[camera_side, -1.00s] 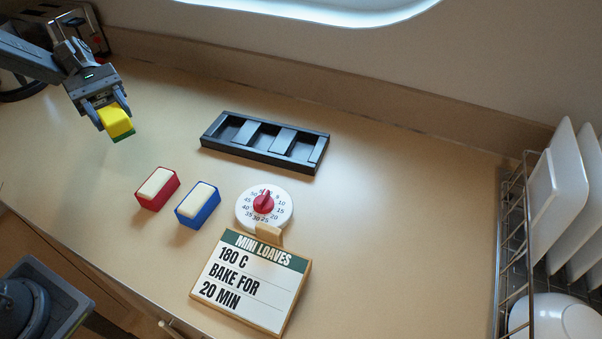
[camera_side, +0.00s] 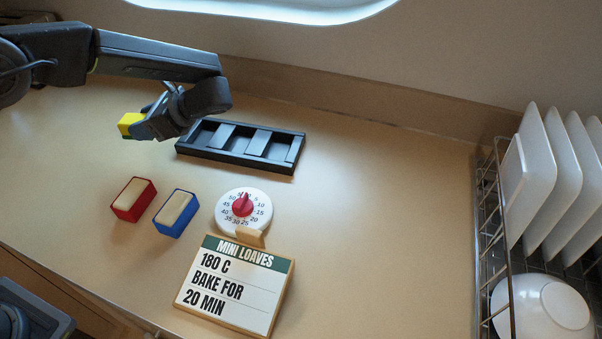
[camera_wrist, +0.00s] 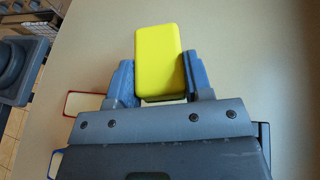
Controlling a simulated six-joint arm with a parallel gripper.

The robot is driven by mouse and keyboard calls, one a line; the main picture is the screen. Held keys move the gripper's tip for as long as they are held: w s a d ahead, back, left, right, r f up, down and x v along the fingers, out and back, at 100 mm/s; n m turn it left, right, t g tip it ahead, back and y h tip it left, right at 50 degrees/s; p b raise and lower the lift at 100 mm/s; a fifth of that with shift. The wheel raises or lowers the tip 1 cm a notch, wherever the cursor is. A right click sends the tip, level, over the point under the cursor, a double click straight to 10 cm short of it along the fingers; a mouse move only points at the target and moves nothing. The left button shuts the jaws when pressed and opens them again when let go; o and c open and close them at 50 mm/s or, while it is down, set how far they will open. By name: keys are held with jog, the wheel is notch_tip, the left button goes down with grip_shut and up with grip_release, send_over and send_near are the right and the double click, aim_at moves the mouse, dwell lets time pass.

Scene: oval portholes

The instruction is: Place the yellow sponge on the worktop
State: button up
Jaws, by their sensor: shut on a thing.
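The yellow sponge (camera_side: 130,123) is a yellow block with a green underside. My gripper (camera_side: 146,122) is shut on it, above the left part of the worktop (camera_side: 350,200). In the wrist view the sponge (camera_wrist: 160,62) sits between the two blue-grey fingers of my gripper (camera_wrist: 160,80). In the side view my gripper hides part of the sponge. I cannot tell exactly how high the sponge is above the worktop.
A black tray with slots (camera_side: 240,145) lies right of my gripper. A red-sided block (camera_side: 133,199), a blue-sided block (camera_side: 176,213), a timer (camera_side: 244,211) and a recipe sign (camera_side: 235,284) lie in front. A dish rack (camera_side: 495,215) stands right. The worktop's right middle is clear.

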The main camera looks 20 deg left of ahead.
jog(key=w+d+r+m+t+h, duration=0.2)
jog(key=d+r+m+t+h, duration=0.15)
jog(key=d+m+t, duration=0.35)
jog(key=w+d+r+m+t+h, duration=0.3)
jog(key=d+m+t+h, duration=0.15)
jog(key=d+m, duration=0.35)
jog(key=w+d+r+m+t+h, duration=0.25)
jog(key=d+m+t+h, duration=0.3)
jog(key=d, duration=0.35)
send_over(324, 183)
jog(key=shift+m, duration=0.25)
notch_tip(324, 183, down, 12)
jog(key=shift+w, duration=0.1)
jog(key=shift+f, duration=2)
jog(key=o, duration=1)
jog(key=shift+r, duration=0.1)
